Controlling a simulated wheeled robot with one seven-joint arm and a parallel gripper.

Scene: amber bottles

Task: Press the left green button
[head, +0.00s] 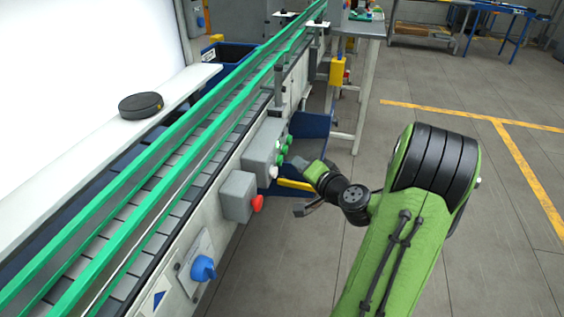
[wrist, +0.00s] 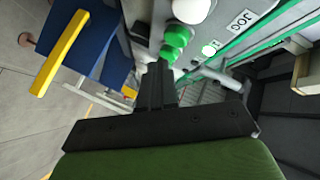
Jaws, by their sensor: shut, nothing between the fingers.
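Green buttons (head: 282,150) stick out of a grey control box (head: 262,147) on the conveyor's side. Which is the left one, I cannot tell for sure. My gripper (head: 299,163) is close to the box, at the green buttons' right in the head view. In the wrist view its black fingers (wrist: 160,68) are together and empty, tips just short of the nearer green button. Whether they touch it is unclear.
A white button (head: 272,172) sits beside the green ones. A red button (head: 257,203) is on a lower box, and a blue knob (head: 203,268) is nearer. A blue bin (head: 310,128) with a yellow edge (wrist: 62,52) is close to my gripper. Floor at right is free.

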